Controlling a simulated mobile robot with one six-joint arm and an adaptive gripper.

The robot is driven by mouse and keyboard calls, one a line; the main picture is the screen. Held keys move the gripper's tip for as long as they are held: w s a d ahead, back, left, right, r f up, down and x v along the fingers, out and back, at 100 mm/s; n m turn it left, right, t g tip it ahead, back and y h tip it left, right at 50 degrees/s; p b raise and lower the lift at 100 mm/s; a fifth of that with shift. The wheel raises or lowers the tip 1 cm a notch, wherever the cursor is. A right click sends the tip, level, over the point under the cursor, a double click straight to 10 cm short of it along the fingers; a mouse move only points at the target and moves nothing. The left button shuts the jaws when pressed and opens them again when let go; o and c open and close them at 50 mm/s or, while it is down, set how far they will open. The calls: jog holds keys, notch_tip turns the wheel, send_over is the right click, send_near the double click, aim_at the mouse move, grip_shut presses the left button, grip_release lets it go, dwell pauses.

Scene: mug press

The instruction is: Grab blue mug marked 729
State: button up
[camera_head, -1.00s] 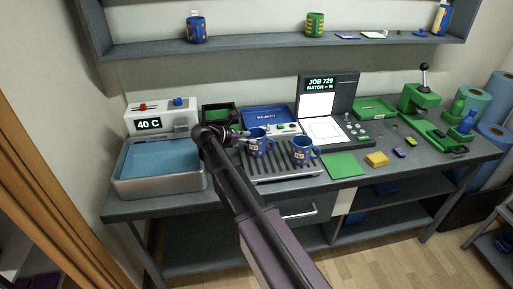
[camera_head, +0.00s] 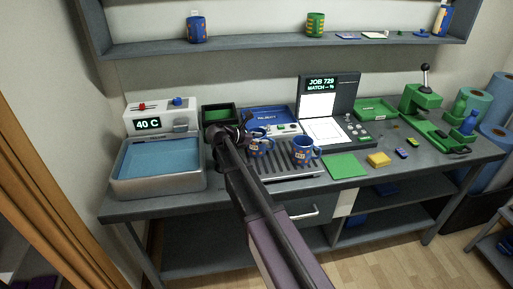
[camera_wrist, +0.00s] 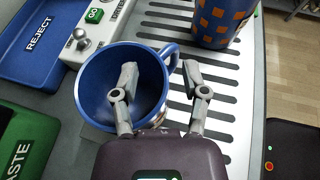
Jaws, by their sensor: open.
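Two blue mugs with orange marks stand on the grey slatted tray (camera_head: 285,174). The left blue mug (camera_head: 265,148) is partly hidden by my gripper; the right blue mug (camera_head: 303,151) is clear of it. Their label numbers are too small to read. In the wrist view the nearer blue mug (camera_wrist: 93,75) shows its open top, with its handle toward the right. My gripper (camera_wrist: 160,75) is open; its left finger overlaps the mug's mouth and its right finger lies outside, with the handle side between them. Contact cannot be told. The other mug (camera_wrist: 216,22) stands beyond.
A screen (camera_head: 321,84) reads JOB 729. A blue reject tray (camera_wrist: 35,45) and a control box (camera_wrist: 92,32) are close to the nearer mug. A water bath (camera_head: 160,185) stands left, a green mat (camera_head: 345,166) right. More mugs stand on the shelf (camera_head: 260,46).

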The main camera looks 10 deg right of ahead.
jog(key=shift+d, duration=0.1)
dwell(0.5)
grip_shut()
